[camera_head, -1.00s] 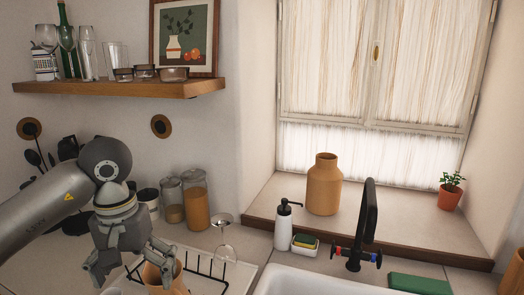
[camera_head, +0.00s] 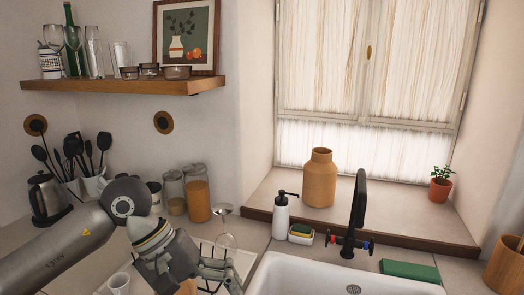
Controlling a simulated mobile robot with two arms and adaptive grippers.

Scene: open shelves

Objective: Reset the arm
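My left arm comes in from the left. Its gripper (camera_head: 218,277) hangs over the dish rack beside the sink, with its fingers pointing to the lower right. The fingers are partly cut off by the bottom edge, so I cannot tell how far apart they are. A tan cup (camera_head: 187,288) shows just below the gripper, mostly hidden by it. My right gripper is not in view.
A white cup (camera_head: 119,284) is at the lower left. Glass jars (camera_head: 197,198), a kettle (camera_head: 47,198) and a utensil holder (camera_head: 93,184) stand behind my arm. The sink (camera_head: 300,275) is right.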

